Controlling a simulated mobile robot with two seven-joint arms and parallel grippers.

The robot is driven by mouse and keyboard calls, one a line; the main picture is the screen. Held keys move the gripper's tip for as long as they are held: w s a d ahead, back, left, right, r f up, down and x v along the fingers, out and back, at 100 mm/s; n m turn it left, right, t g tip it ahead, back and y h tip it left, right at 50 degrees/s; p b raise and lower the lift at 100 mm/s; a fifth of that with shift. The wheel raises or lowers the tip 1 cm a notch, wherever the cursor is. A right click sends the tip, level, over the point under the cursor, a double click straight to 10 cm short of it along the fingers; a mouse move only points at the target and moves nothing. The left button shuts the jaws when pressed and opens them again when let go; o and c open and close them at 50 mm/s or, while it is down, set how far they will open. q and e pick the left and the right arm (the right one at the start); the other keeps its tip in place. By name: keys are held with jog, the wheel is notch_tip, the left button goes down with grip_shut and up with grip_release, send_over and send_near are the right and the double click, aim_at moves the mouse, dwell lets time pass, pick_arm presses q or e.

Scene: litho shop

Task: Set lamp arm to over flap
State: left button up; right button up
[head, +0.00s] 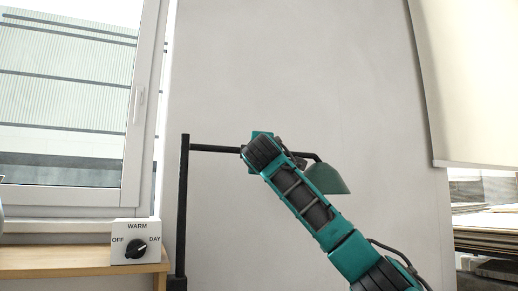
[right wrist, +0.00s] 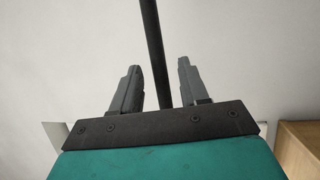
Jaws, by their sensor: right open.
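The lamp has a dark upright post (head: 184,210), a thin black horizontal arm (head: 215,148) reaching right from its top, and a green shade (head: 330,178) at the arm's right end. My right arm comes in from the lower right and crosses in front of the lamp arm, hiding its middle; its fingers are hidden in the head view. In the right wrist view my right gripper (right wrist: 159,64) is open. A black bar (right wrist: 152,40) of the lamp shows between its two fingers, with gaps on both sides. I cannot tell how deep it sits. The flap is not clearly identifiable. My left gripper is out of view.
A white box with a black knob (head: 135,245), marked OFF, WARM and DAY, stands on a wooden bench (head: 60,262) left of the post. A window (head: 70,100) is behind it. A pale hanging panel (head: 470,80) and stacked sheets (head: 490,225) are at right.

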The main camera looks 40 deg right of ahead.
jog(key=p+x, duration=0.1)
jog(key=x, duration=0.4)
jog(key=c, duration=0.4)
grip_shut()
